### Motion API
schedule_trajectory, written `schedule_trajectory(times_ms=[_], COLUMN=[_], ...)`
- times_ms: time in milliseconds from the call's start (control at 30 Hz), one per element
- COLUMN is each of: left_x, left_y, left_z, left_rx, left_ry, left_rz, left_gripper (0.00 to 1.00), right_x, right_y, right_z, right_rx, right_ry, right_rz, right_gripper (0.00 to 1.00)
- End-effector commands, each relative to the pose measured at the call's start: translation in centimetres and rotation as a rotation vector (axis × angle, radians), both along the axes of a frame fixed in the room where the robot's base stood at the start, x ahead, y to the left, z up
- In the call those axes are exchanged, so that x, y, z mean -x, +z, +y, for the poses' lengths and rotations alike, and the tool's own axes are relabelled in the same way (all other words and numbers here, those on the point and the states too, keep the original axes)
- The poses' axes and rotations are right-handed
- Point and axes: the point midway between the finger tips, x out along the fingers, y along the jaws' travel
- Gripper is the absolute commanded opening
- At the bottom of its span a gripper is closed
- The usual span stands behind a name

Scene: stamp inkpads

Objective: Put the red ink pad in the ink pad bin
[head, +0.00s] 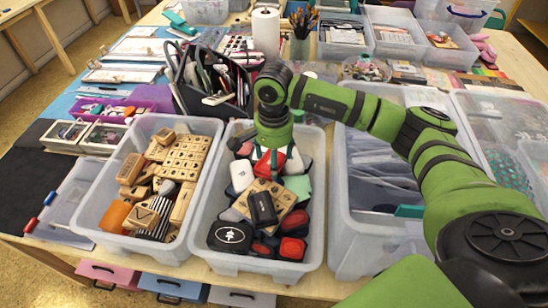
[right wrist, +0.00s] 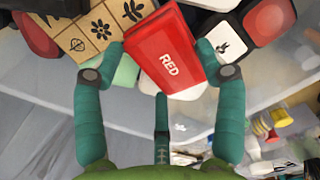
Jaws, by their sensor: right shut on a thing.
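The red ink pad (right wrist: 163,45) is a bright red block with "RED" in white letters. In the right wrist view it lies between the two teal fingers of my right gripper (right wrist: 166,66), which is shut on it. In the head view the red ink pad (head: 267,162) shows under my right gripper (head: 271,157), over the back half of the ink pad bin (head: 262,266). My left gripper is not in view.
A clear tub of wooden stamps (head: 100,200) stands left of the ink pad bin. A clear bin of grey sleeves (head: 350,255) stands to its right. Behind it are a dark organizer bag (head: 215,85) and a paper roll (head: 266,32).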

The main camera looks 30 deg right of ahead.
Motion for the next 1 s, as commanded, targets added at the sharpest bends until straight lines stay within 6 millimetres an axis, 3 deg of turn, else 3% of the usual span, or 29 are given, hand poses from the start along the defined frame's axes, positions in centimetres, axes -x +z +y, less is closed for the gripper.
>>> schedule_trajectory(times_ms=[367, 400, 433, 467, 1000], left_x=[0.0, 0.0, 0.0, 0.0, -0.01], left_y=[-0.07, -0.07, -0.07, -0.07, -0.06], left_z=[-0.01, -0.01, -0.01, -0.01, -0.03], left_rx=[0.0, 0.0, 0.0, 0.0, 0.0], left_ry=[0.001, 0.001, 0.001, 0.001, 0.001], left_rz=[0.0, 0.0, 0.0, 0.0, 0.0], left_gripper=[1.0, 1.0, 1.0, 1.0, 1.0], right_x=[0.0, 0.0, 0.0, 0.0, 0.01], right_y=[0.02, 0.02, 0.02, 0.02, 0.01], right_z=[0.0, 0.0, 0.0, 0.0, 0.01], right_rx=[0.0, 0.0, 0.0, 0.0, 0.0], right_ry=[0.0, 0.0, 0.0, 0.0, 0.0], right_rz=[0.0, 0.0, 0.0, 0.0, 0.0], right_gripper=[0.54, 0.83, 0.95, 0.99, 1.0])
